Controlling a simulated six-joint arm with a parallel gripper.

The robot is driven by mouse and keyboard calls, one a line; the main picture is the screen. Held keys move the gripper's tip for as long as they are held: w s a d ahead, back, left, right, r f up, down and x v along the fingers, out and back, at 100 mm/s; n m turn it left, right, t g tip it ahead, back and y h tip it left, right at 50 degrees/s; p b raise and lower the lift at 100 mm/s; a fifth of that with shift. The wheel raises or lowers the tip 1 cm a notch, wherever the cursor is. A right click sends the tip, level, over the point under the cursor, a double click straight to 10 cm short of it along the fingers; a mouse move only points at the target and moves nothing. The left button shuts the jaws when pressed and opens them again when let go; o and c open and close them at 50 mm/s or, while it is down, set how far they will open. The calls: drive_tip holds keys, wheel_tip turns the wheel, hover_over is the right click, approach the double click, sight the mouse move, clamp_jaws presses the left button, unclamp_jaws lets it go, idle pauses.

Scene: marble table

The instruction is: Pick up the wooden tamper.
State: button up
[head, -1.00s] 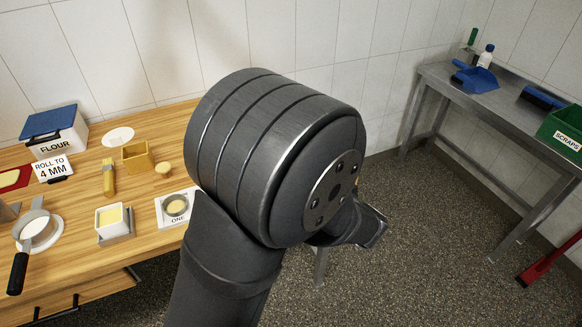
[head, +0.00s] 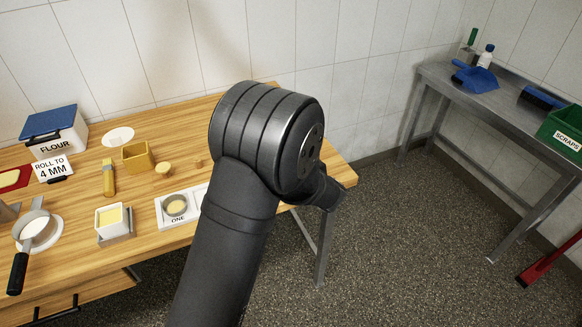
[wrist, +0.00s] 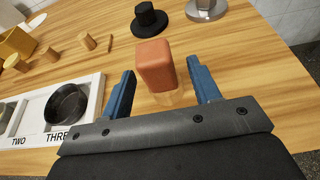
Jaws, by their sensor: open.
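In the wrist view my gripper (wrist: 161,68) is open, its two blue fingers on either side of a rounded reddish-brown block (wrist: 155,60). I see no clear contact with either finger. Several small wooden pieces stand to the left, among them a wooden peg (wrist: 87,41) and a short wooden cylinder (wrist: 52,55). I cannot tell for sure which of these is the wooden tamper. In the head view a round-topped wooden piece (head: 163,168) stands on the table; my arm hides the gripper.
A white board (wrist: 93,100) marked TWO and THREE, holding a dark round tin (wrist: 67,104), lies left of my gripper. A black knobbed object (wrist: 149,20) and a metal piece (wrist: 205,9) stand beyond the block. The wooden table (head: 340,172) ends at the right.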

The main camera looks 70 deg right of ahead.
drive_tip(key=shift+x, duration=1.05)
drive_tip(key=c, duration=1.1)
drive_tip(key=shift+r, duration=0.1)
drive_tip(key=shift+r, duration=0.6)
wheel_tip(320, 180, up, 3)
drive_tip(key=shift+f, duration=0.15)
drive_tip(key=s+a+r, duration=0.1)
drive_tip(key=s+r, duration=0.1)
drive_tip(key=s, duration=0.1)
drive_tip(key=s+a+r, duration=0.2)
drive_tip(key=s, duration=0.2)
drive_tip(key=s+a+r, duration=0.1)
drive_tip(key=s+r, duration=0.2)
drive_tip(key=shift+s+a, duration=0.3)
drive_tip(key=shift+s, duration=0.1)
